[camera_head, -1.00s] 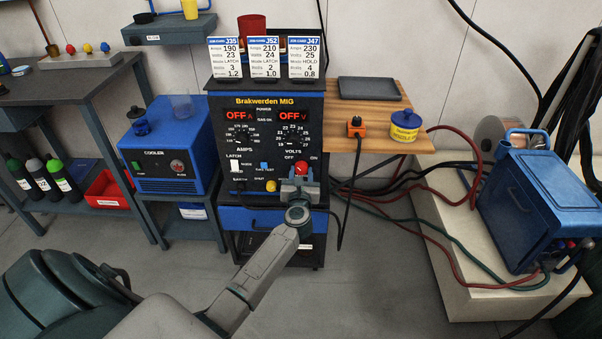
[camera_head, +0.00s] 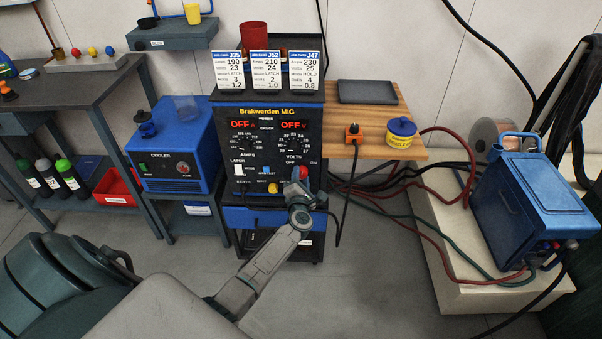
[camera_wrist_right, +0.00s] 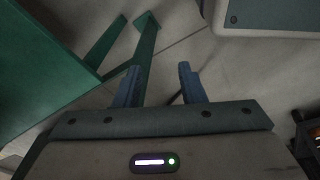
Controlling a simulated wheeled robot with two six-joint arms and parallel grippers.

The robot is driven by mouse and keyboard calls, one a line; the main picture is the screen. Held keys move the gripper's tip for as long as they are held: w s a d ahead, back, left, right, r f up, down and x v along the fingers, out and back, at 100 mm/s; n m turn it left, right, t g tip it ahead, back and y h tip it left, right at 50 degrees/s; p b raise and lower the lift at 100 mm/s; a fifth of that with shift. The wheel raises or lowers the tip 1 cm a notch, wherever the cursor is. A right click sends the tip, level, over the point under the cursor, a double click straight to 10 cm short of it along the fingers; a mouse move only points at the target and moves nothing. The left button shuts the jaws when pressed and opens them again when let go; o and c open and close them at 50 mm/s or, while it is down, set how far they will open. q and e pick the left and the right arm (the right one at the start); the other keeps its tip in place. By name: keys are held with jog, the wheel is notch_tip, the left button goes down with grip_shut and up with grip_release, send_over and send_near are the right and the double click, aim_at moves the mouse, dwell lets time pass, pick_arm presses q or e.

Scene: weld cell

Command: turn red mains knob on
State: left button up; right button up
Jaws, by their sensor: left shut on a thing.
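The red mains knob (camera_head: 304,171) sits at the lower right of the front panel of the Brakwerden MIG welder (camera_head: 267,111), between the OFF and ON marks. My left gripper (camera_head: 299,180) is at the knob and shut on it, and it hides part of the knob. Both displays of the welder read OFF. My right gripper (camera_wrist_right: 156,85) shows only in the right wrist view. Its two fingers are apart with nothing between them, above bare floor.
Three job cards stand on top of the welder, and a blue cooler (camera_head: 172,160) is to its left. A wooden shelf (camera_head: 375,125) with a yellow and blue tub (camera_head: 401,133) is at its right. Hoses run to a blue case (camera_head: 530,205).

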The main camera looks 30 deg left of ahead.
pick_arm(q)
jog(key=m+p, duration=0.3)
jog(key=m, duration=0.3)
jog(key=shift+r+p, duration=0.1)
jog(key=shift+p, duration=0.3)
jog(key=shift+m, duration=0.6)
pick_arm(e)
jog(key=s+d+f, duration=0.1)
jog(key=s+f, duration=0.8)
jog(key=s, duration=0.1)
jog(key=shift+d+f, duration=0.25)
jog(key=shift+f, duration=0.1)
jog(key=shift+s, duration=0.1)
pick_arm(q)
jog(key=o, duration=1)
jog(key=shift+c, duration=0.2)
jog(key=shift+s+d, duration=0.1)
jog(key=shift+s, duration=0.1)
jog(key=p+v, duration=0.1)
jog(key=v, duration=0.9)
jog(key=shift+s, duration=0.15)
pick_arm(e)
jog(key=shift+s+f, duration=0.3)
jog(key=shift+s, duration=0.65)
